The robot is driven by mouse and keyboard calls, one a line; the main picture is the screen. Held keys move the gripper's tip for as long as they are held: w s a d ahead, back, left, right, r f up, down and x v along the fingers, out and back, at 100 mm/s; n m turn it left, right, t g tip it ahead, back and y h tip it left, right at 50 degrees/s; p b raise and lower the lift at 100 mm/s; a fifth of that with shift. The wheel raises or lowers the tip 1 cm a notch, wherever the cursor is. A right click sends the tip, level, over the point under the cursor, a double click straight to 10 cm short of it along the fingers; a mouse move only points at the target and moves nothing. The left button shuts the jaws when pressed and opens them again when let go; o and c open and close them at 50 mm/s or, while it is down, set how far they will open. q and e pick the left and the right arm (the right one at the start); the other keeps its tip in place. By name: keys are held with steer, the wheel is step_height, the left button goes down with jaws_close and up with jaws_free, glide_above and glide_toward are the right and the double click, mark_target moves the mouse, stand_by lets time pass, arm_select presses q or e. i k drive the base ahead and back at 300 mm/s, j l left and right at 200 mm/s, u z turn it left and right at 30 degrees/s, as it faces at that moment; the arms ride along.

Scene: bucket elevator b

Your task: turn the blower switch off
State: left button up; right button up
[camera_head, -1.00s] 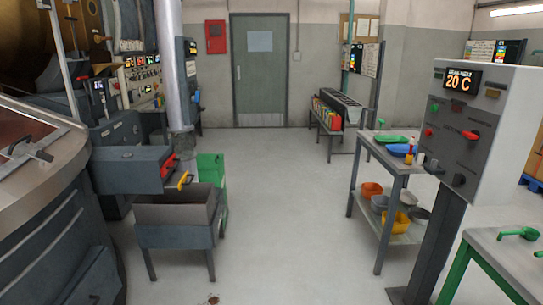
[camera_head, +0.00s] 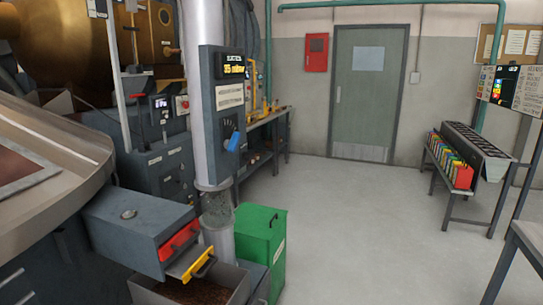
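A dark grey control box (camera_head: 229,100) is fixed to the pale vertical pipe left of centre. It has a lit yellow display (camera_head: 234,65), lines of text and a dial with a blue knob (camera_head: 232,141) low on its face. The text is too small to read, so I cannot tell whether this knob is the blower switch or which setting it points to. Neither of my grippers is in view.
Below the pipe are a grey box with a red-handled drawer (camera_head: 179,243), a yellow-handled slide (camera_head: 191,264) and an open bin (camera_head: 226,277) of brown grains. A green bin (camera_head: 260,236) stands beside them.

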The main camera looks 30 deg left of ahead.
mark_target(246, 157)
steer(key=i+u, duration=0.3)
steer(key=i, duration=0.35)
steer(key=i+l+u, duration=0.25)
steer(key=i, duration=0.4)
